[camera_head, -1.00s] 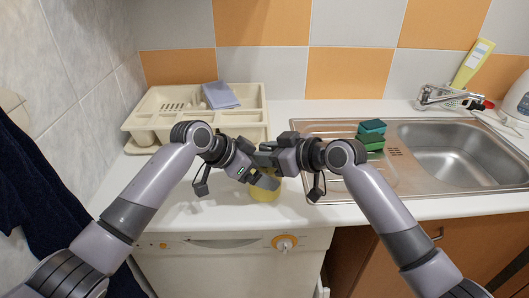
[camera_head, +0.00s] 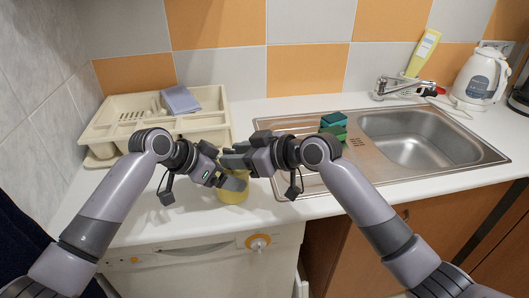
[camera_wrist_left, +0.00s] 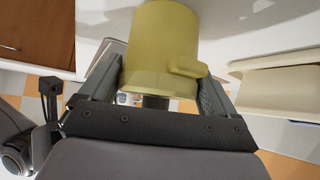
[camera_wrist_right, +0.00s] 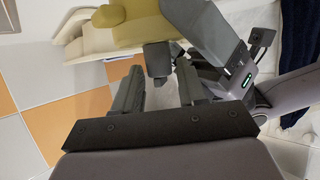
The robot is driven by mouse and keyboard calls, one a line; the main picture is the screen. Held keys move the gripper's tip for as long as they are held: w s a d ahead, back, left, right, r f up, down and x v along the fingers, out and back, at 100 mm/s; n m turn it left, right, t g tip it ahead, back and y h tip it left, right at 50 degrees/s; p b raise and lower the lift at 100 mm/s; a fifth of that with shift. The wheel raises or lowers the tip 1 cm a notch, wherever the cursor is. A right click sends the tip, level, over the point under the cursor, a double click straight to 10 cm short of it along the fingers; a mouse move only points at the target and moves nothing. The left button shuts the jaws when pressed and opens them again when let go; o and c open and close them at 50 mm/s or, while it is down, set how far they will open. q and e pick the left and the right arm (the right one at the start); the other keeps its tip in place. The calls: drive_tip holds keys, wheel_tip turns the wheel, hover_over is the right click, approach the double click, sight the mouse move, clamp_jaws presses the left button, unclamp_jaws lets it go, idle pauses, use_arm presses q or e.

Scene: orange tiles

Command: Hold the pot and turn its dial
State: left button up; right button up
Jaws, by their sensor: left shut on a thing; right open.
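The pot (camera_head: 234,192) is a yellow cylinder at the counter's front edge, mostly hidden behind my grippers in the head view. In the left wrist view the pot (camera_wrist_left: 163,45) sits between the fingers of my left gripper (camera_wrist_left: 157,95), which is shut on it. A yellow tab and a dark knob, seemingly the dial (camera_wrist_left: 155,102), show on it. My right gripper (camera_head: 228,158) is open at the pot's upper side. In the right wrist view the dark knob (camera_wrist_right: 157,60) lies just beyond the open fingers of the right gripper (camera_wrist_right: 160,85), below the yellow pot (camera_wrist_right: 135,25).
A cream dish rack (camera_head: 150,115) with a blue-grey cloth (camera_head: 181,99) stands behind left. Green sponges (camera_head: 334,124) lie on the sink's drainboard (camera_head: 290,130) at right. A white kettle (camera_head: 480,78) stands at the far right. The front white counter (camera_head: 150,220) is clear.

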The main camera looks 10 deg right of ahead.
drive_tip(key=v, duration=0.9)
drive_tip(key=shift+s+d, duration=0.15)
drive_tip(key=shift+d, duration=0.05)
use_arm(q)
drive_tip(key=o, duration=1.1)
drive_tip(key=shift+a, duration=0.1)
